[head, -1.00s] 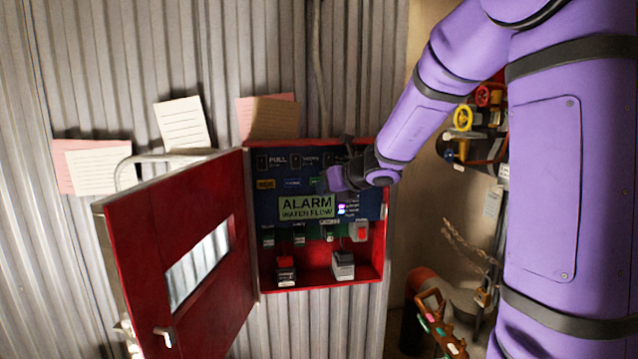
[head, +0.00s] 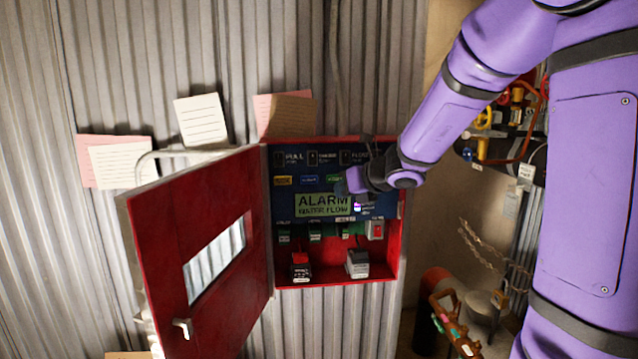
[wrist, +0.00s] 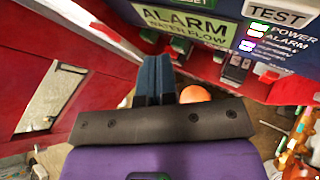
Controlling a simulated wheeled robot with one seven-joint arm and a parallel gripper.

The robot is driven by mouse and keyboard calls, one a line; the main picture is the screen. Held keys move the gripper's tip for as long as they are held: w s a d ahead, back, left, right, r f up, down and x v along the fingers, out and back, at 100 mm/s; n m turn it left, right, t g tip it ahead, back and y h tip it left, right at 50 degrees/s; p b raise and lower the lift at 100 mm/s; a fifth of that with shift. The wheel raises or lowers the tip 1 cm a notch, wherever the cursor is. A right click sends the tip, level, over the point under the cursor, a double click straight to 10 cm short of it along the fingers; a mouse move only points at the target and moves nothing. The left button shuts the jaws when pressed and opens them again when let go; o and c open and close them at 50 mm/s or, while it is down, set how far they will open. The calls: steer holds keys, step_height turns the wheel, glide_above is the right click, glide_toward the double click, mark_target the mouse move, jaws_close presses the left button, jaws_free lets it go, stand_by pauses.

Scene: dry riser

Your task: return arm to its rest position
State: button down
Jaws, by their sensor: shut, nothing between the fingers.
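My purple arm comes in from the right in the head view. My gripper (wrist: 154,78) shows in the wrist view as two blue-grey fingers closed together, with nothing between them. It is in front of the open red alarm cabinet (head: 334,281), below the ALARM WATER FLOW display (wrist: 185,24) in the wrist view. In the head view my wrist covers the right part of the blue panel (head: 290,182), and the fingertips are hard to make out there.
The red cabinet door (head: 205,235) stands open to the left. Papers (head: 200,120) hang on the corrugated wall. Pipes and valves with a yellow handwheel (head: 483,118) are at the right behind my arm. A chain (head: 485,245) hangs there. A tool rack (head: 455,325) is below.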

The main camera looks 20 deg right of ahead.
steer(key=s+a+r+n+g+y, duration=0.1)
steer(key=s+a+r+n+g, duration=0.1)
steer(key=s+a+n, duration=0.5)
steer(key=s+a+r+n+g, duration=0.2)
steer(key=s+a+n, duration=0.2)
steer(key=s+n, duration=0.65)
steer(key=s+d+n+g+h, duration=0.1)
steer(key=s+d+n+h, duration=0.1)
steer(key=s+n, duration=0.5)
steer(key=s+d+n+g+h, duration=0.1)
steer(key=s+d+n+h, duration=0.1)
steer(key=s+n, duration=0.6)
steer(key=shift+d+f+n+h, duration=0.4)
steer(key=shift+n+h, duration=0.2)
steer(key=shift+n, duration=0.55)
steer(key=shift+w, duration=0.1)
